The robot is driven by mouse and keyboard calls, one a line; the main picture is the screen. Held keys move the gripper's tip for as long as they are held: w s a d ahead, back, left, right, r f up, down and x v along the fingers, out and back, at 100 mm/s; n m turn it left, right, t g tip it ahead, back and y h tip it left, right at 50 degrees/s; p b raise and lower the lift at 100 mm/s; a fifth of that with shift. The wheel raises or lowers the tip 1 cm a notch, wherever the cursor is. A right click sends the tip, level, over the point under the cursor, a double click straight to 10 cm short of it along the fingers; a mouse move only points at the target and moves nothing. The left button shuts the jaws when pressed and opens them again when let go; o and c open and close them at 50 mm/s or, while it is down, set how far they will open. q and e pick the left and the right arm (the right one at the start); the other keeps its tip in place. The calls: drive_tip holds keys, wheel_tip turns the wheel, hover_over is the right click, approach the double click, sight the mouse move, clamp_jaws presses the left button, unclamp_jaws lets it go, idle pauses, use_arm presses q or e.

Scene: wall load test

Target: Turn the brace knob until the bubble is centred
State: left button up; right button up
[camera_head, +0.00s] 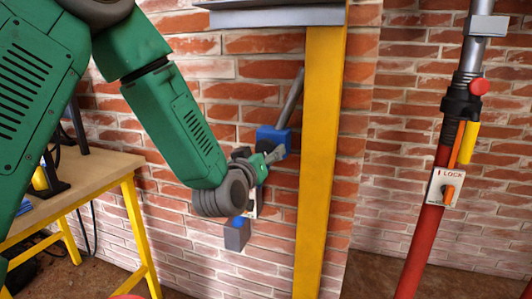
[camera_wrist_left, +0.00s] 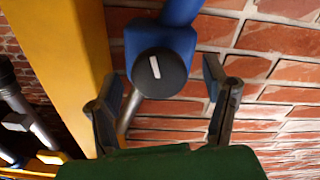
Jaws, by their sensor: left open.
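The brace knob (camera_wrist_left: 160,75) is a round black disc with a white line, on a blue housing (camera_wrist_left: 185,42) in the left wrist view. The white line is nearly upright in that view. In the head view the blue housing (camera_head: 273,139) sits on a slanted grey tube (camera_head: 291,97) beside the yellow post (camera_head: 320,150). My left gripper (camera_head: 268,158) is at the housing; in the wrist view its open fingers (camera_wrist_left: 162,72) stand on either side of the knob, with gaps visible. I cannot make out a bubble in either view. My right gripper is not in view.
A wooden table (camera_head: 85,180) with yellow legs stands at the left. A grey block (camera_head: 237,234) shows below my wrist. The brick wall lies close behind.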

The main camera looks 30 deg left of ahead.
use_arm(q)
drive_tip(key=v, duration=0.5)
drive_tip(key=shift+s, duration=0.3)
drive_tip(key=s+d+f+m+g+h+p, duration=0.2)
drive_tip(key=s+f+g+p, duration=0.15)
drive_tip(key=f, duration=0.55)
drive_tip(key=s+d+f+m+g+h+p, duration=0.1)
drive_tip(key=s+d+f+m+g+p, duration=0.2)
drive_tip(key=f, duration=0.5)
drive_tip(key=s+d+f+g+p, duration=0.1)
drive_tip(key=s+f+g, duration=0.2)
drive_tip(key=s, duration=0.5)
drive_tip(key=s+f+m+g+h+p, duration=0.1)
drive_tip(key=s+f+g, duration=0.3)
drive_tip(key=s, duration=0.5)
drive_tip(key=s+d+f+g+p, duration=0.1)
drive_tip(key=s+f+g+p, duration=0.1)
drive_tip(key=s+f, duration=0.3)
drive_tip(key=s+g, duration=0.1)
drive_tip(key=s, duration=0.2)
drive_tip(key=shift+s+d+f+m+p, duration=0.25)
drive_tip(key=shift+s+d+m+p, duration=0.05)
drive_tip(key=shift+p, duration=0.1)
drive_tip(key=shift+w, duration=0.15)
